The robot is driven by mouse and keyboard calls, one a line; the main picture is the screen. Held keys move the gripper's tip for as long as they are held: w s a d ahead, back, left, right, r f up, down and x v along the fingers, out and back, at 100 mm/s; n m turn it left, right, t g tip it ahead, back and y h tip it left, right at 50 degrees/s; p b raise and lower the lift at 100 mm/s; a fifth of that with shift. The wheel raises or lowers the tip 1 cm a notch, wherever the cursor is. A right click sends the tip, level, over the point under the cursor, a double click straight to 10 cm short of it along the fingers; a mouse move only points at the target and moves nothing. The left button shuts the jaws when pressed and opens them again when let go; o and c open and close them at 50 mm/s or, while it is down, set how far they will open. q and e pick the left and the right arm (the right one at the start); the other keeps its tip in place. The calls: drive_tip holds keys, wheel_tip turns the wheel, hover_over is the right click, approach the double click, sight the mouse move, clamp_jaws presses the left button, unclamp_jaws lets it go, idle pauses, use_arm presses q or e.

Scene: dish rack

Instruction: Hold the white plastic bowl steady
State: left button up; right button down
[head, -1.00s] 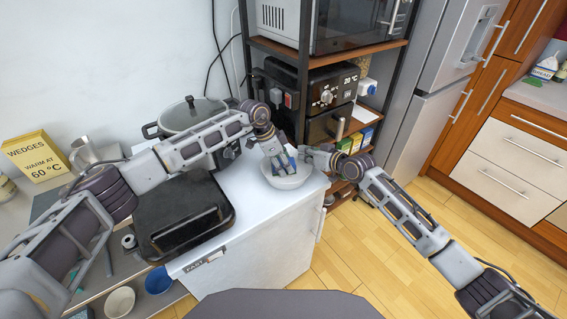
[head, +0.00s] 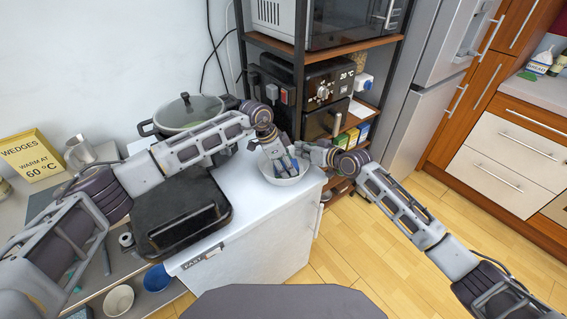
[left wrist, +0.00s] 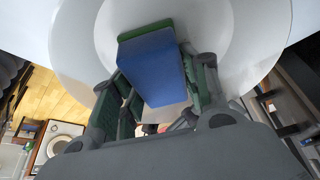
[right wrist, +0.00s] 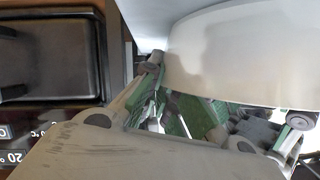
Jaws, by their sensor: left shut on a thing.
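The white plastic bowl (head: 292,181) is at the far right corner of the white worktop. Its wall also shows in the left wrist view (left wrist: 262,35) and the right wrist view (right wrist: 240,65). My left gripper (head: 284,168) reaches into the bowl, shut on a sponge (left wrist: 155,67) with a blue side and a green side. My right gripper (head: 312,155) is at the bowl's far right rim. In the right wrist view its green-padded fingers (right wrist: 205,115) are close against the bowl, partly hidden, and their grip on the rim is unclear.
A black grill (head: 180,215) lies left of the bowl, with a lidded pot (head: 190,113) behind it. A shelf rack with an oven (head: 325,95) stands close behind my right gripper. The white worktop (head: 240,190) in front of the bowl is clear.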

use_arm(q)
drive_tip(key=shift+s+d, duration=0.1)
drive_tip(key=shift+s, duration=0.1)
drive_tip(key=shift+w, duration=0.1)
idle(0.4)
drive_tip(key=shift+w+a+f, duration=0.1)
drive_tip(key=shift+w+a, duration=1.05)
drive_tip(key=shift+w, duration=0.3)
drive_tip(key=shift+d+r, duration=0.1)
drive_tip(key=shift+r, duration=2.95)
drive_tip(key=shift+r, duration=0.1)
drive_tip(key=shift+r, duration=1.4)
drive_tip(key=shift+f, duration=0.2)
